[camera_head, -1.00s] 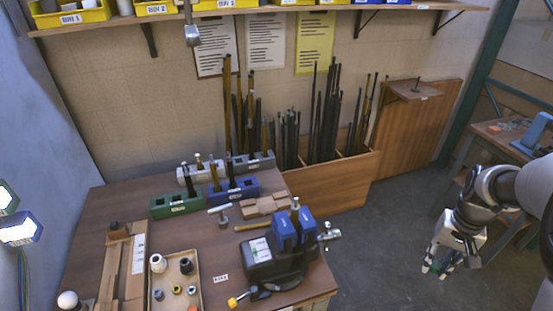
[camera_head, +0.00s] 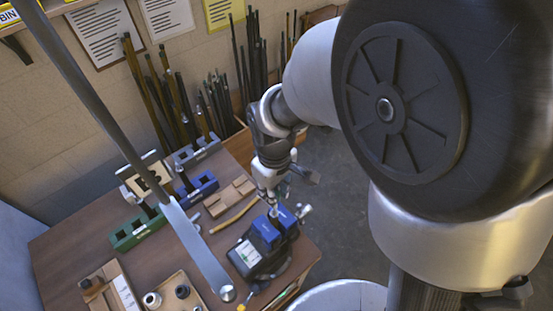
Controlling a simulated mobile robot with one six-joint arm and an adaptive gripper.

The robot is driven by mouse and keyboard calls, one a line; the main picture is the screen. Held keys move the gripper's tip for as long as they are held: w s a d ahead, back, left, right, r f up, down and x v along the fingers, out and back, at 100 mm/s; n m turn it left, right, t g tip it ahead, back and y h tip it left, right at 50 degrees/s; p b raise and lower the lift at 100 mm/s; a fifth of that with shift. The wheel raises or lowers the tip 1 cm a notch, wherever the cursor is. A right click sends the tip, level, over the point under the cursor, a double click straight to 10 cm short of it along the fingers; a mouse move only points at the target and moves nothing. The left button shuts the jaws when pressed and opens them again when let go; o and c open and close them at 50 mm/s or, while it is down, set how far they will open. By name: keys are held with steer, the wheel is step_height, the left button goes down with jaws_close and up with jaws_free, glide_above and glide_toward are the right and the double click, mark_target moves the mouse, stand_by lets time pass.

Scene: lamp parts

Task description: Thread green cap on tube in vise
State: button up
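The blue-jawed vise (camera_head: 268,238) stands near the right edge of the wooden table. My gripper (camera_head: 272,207) points down just above the blue jaws, at the end of my arm, which reaches in from the right. The gripper is small here, and I cannot tell whether its fingers are open or shut. The tube in the jaws is hidden or too small to make out at the fingertips. I cannot make out a green cap; it may be hidden by the gripper.
A grey bar (camera_head: 190,240) crosses the view over the table. A parts tray (camera_head: 168,292) with dark and white pieces is at the front. A green block (camera_head: 137,230) and a blue block (camera_head: 197,188) stand behind. My arm covers the right side.

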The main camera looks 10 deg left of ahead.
steer(key=shift+a, duration=0.1)
steer(key=shift+s+f+b, duration=0.2)
steer(key=shift+f+b, duration=0.4)
steer(key=shift+f, duration=0.05)
steer(key=shift+w+f+b, duration=0.1)
steer(key=shift+f+b, duration=1.25)
steer(key=shift+f, duration=0.4)
steer(key=shift+f+b, duration=0.8)
steer(key=shift+f, duration=0.4)
stand_by(1.6)
steer(key=shift+o, duration=0.6)
jaws_close()
steer(key=shift+s+f, duration=0.15)
steer(key=shift+s, duration=0.05)
